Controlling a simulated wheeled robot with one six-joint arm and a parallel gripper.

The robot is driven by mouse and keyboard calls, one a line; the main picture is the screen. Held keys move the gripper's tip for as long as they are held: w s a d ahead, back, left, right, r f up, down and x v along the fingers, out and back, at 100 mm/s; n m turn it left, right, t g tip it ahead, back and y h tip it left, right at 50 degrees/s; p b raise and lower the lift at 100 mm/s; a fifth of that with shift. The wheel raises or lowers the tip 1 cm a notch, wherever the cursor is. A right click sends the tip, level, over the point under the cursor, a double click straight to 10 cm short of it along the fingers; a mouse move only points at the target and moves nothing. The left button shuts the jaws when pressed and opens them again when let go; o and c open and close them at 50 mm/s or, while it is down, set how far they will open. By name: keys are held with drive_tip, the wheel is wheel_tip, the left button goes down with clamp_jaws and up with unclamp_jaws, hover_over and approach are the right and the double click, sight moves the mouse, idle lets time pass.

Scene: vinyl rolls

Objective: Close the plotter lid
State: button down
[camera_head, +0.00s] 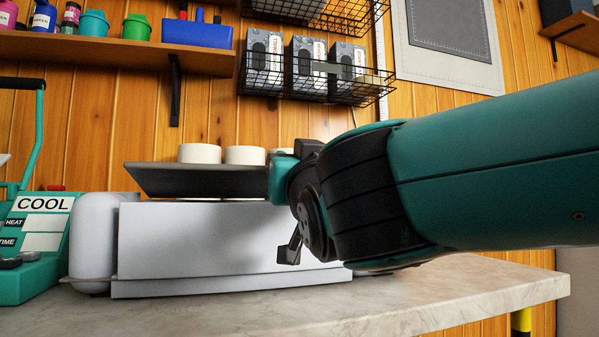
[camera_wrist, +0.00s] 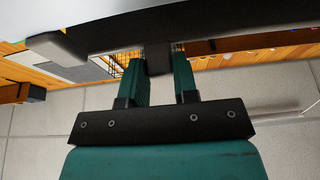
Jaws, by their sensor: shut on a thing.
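The plotter (camera_head: 215,240) is a long white machine on the marble-look bench. Its dark lid (camera_head: 195,181) shows as a flat panel just above the white body, roughly level; whether it touches the body I cannot tell. In the wrist view the lid's dark edge (camera_wrist: 230,32) runs across the top, with a small dark handle block (camera_wrist: 158,57) below it. My gripper (camera_wrist: 159,70) has its two teal fingers on either side of this block, shut on it. In the head view my gripper (camera_head: 283,180) is at the lid's right part, and my wrist hides that end.
A teal heat press (camera_head: 40,245) marked COOL stands left of the plotter. White rolls (camera_head: 200,153) show behind the lid. A wooden shelf (camera_head: 110,52) and wire baskets (camera_head: 315,83) hang above. The bench front (camera_head: 240,315) is clear.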

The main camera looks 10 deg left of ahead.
drive_tip(key=shift+s+f+b, duration=0.15)
drive_tip(key=shift+f+b, duration=0.4)
drive_tip(key=shift+b, duration=0.65)
drive_tip(key=shift+b, duration=0.4)
drive_tip(key=shift+r, duration=0.15)
drive_tip(key=c, duration=0.9)
unclamp_jaws()
drive_tip(key=b+v, duration=1)
drive_tip(key=v, duration=0.1)
drive_tip(key=b+v, duration=0.5)
drive_tip(key=v, duration=0.1)
drive_tip(key=shift+d+f, duration=0.1)
drive_tip(key=shift+f, duration=0.3)
